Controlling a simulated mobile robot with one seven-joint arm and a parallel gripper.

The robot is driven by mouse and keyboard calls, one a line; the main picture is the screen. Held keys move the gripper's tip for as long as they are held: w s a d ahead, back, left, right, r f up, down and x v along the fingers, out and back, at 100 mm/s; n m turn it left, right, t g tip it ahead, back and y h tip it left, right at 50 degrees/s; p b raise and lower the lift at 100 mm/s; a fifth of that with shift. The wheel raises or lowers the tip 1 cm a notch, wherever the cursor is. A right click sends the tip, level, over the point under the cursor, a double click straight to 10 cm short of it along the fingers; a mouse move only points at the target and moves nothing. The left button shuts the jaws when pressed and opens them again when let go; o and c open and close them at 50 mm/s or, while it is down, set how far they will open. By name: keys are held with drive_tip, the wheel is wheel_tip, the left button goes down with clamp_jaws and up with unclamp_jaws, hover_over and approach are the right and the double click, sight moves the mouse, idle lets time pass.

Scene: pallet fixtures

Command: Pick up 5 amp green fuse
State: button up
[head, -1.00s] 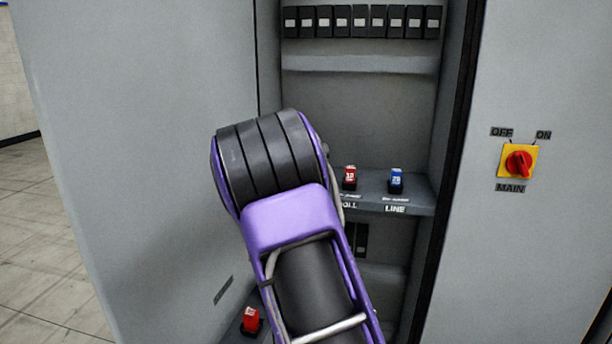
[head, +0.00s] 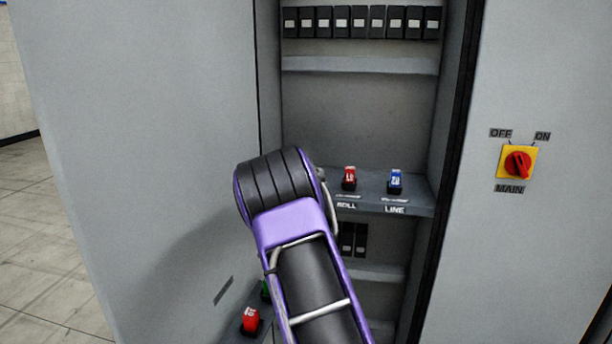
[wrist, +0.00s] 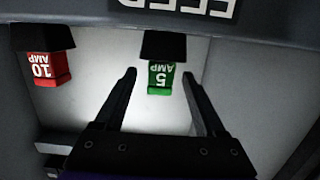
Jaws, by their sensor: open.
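The green 5 amp fuse (wrist: 160,78) shows in the wrist view, its label upside down, with its top in a black holder (wrist: 163,46). My gripper (wrist: 160,80) is open, with one black finger on each side of the green fuse and visible gaps to both. I cannot tell how far the fingertips are from it in depth. In the head view a sliver of green (head: 265,291) shows low beside my arm, mostly hidden. My gripper is hidden behind my arm in the head view.
A red 10 amp fuse (wrist: 42,69) hangs left of the green one in the wrist view. In the head view, a red fuse (head: 349,178) and a blue fuse (head: 395,181) stand on the cabinet shelf (head: 415,207). Another red fuse (head: 250,321) is low left. The main switch (head: 517,162) is at right.

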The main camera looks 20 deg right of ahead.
clamp_jaws()
idle(0.3)
